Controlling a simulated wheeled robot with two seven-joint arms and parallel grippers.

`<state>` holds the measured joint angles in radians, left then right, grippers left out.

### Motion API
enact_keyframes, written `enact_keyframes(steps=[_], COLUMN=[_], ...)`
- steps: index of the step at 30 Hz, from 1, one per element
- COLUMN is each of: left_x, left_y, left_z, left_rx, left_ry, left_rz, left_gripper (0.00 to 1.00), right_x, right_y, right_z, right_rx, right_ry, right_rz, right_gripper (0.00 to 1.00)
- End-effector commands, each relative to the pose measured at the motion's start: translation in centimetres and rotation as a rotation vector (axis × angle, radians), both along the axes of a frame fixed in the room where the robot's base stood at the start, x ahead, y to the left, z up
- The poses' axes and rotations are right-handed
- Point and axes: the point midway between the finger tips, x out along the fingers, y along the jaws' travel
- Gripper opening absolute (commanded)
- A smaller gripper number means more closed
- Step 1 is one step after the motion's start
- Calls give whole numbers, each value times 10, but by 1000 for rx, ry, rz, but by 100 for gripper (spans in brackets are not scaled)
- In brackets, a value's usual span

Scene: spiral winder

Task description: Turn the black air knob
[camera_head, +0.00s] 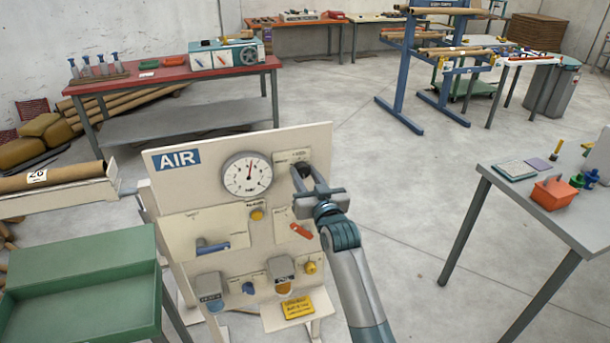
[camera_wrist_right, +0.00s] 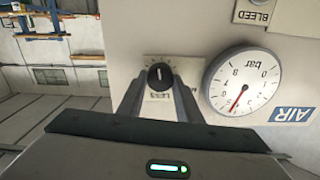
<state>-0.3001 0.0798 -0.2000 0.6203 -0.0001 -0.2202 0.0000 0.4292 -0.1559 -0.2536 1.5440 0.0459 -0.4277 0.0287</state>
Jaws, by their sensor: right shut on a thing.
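The black air knob (camera_wrist_right: 160,76) is on the cream AIR panel (camera_head: 222,213), right of the round white gauge (camera_head: 247,175). My right gripper (camera_head: 308,178) reaches the knob from the front; its two fingers are closed on either side of it. In the right wrist view, the fingers (camera_wrist_right: 159,95) flank the knob, and a white mark shows on its face. The gauge (camera_wrist_right: 242,83) shows there too, with a red needle. In the head view the fingers partly hide the knob. My left gripper is not in view.
A green tray (camera_head: 85,270) stands at left. A grey table (camera_head: 545,210) stands at right, with open floor between it and the panel.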

Motion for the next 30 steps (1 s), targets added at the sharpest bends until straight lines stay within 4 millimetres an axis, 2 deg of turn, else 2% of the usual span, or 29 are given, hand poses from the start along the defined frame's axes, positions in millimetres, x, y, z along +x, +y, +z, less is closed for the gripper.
enact_keyframes(steps=[5,6,8,9,22,30], left_x=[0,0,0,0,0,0], left_y=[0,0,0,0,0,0], left_z=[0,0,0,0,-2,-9], left_rx=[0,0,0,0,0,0], left_ry=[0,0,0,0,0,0], left_rz=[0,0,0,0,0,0], left_gripper=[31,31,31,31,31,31], right_x=[0,0,0,0,-3,-25], right_y=[0,0,0,0,-1,-8], right_z=[-2,-2,-2,-2,-1,-3], right_rx=[-2,-2,-2,-2,-2,-2], right_ry=[3,3,3,3,-1,0], right_rz=[0,0,0,0,0,0], right_gripper=[9,34,48,50,50,50])
